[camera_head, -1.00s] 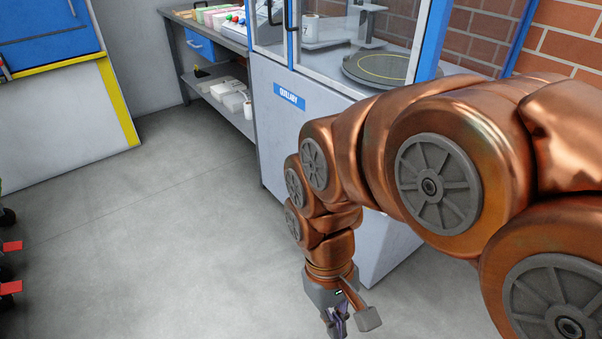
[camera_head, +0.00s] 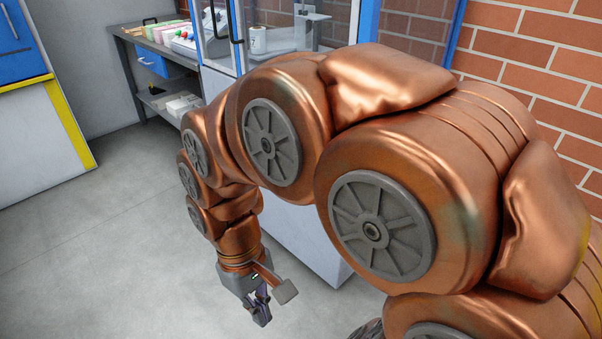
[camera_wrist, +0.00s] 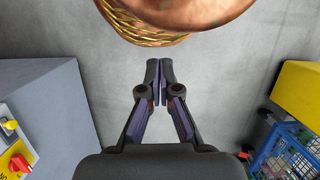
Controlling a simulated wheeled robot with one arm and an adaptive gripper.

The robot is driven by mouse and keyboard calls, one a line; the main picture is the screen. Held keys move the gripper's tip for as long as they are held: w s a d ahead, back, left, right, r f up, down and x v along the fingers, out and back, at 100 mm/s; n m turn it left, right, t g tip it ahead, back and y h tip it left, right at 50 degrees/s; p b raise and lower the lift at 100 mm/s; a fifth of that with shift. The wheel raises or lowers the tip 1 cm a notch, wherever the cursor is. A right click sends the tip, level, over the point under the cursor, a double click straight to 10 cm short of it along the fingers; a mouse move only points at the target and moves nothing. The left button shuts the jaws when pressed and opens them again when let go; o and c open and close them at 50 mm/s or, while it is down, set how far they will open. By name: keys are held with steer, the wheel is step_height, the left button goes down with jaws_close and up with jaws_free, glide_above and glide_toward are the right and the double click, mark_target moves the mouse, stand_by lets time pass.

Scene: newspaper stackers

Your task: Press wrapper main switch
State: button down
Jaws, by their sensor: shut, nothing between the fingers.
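My gripper (camera_head: 261,310) hangs low over the grey floor in the head view, with its fingers pointing down. It is shut and empty, and the wrist view shows its two fingertips (camera_wrist: 160,72) together over bare floor. A red knob on a yellow plate (camera_wrist: 18,164) sits at the lower left edge of the wrist view, on a light panel beside a grey cabinet (camera_wrist: 45,115). It looks like a main switch, but I cannot tell which machine it belongs to. My gripper is apart from it, to its right.
A glazed cabinet with blue frames (camera_head: 302,235) stands behind my arm, against a brick wall (camera_head: 535,60). A workbench (camera_head: 125,45) with a button box (camera_head: 190,40) is at the back left. A blue crate (camera_wrist: 288,150) is at the wrist view's right. Floor (camera_head: 120,250) at left is clear.

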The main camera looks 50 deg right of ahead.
steer(key=w+d+r+t+p, duration=0.1)
steer(key=w+d+r+t, duration=0.15)
steer(key=w+d, duration=0.65)
steer(key=w+d+r+t+p, duration=0.1)
steer(key=w+d+r, duration=0.2)
steer(key=w+d, duration=0.6)
steer(key=w+d+r+t, duration=0.1)
steer(key=w+d, duration=0.1)
steer(key=d, duration=0.7)
steer(key=w+d+t+p, duration=0.1)
steer(key=w+d+t, duration=0.1)
steer(key=d, duration=0.8)
steer(key=shift+w+d+r+m+h, duration=0.3)
steer(key=shift+w+r+m, duration=0.1)
steer(key=shift+w, duration=0.3)
steer(key=x, duration=0.4)
steer(key=b+x, duration=0.1)
steer(key=x, duration=0.3)
steer(key=s+x, duration=0.1)
steer(key=x, duration=0.3)
steer(key=shift+w+f+b, duration=0.1)
steer(key=shift+f+b, duration=0.3)
steer(key=shift+f, duration=0.75)
steer(key=shift+a, duration=0.1)
